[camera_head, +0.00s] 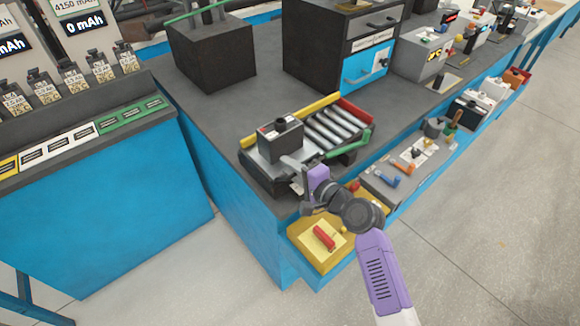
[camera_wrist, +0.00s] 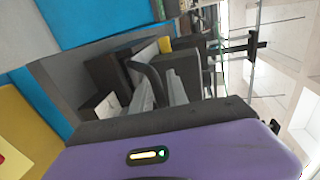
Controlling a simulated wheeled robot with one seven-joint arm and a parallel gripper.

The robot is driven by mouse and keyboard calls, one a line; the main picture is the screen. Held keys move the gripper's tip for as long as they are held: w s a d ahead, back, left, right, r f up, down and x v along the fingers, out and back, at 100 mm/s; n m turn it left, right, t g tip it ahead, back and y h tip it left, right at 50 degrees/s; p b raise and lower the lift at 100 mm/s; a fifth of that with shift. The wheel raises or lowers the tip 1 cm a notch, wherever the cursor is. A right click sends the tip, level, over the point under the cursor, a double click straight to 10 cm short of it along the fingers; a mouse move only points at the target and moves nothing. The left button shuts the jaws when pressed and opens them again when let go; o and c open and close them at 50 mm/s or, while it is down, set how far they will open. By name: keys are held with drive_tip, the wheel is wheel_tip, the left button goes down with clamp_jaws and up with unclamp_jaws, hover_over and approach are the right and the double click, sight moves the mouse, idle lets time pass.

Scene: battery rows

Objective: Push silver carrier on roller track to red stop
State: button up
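The roller track (camera_head: 335,127) lies on the dark bench top, its bare silver rollers running toward the upper right. A red bar (camera_head: 357,111), the stop, crosses its far right end. A dark box (camera_head: 281,142) with a black knob stands upright at the near left end.
A yellow rail (camera_head: 318,108) and a green rail (camera_head: 352,142) flank the track. Bare rollers lie between box and red bar. A dark cabinet (camera_head: 320,50) stands behind.

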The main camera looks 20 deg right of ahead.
clamp_jaws()
idle(1.3)
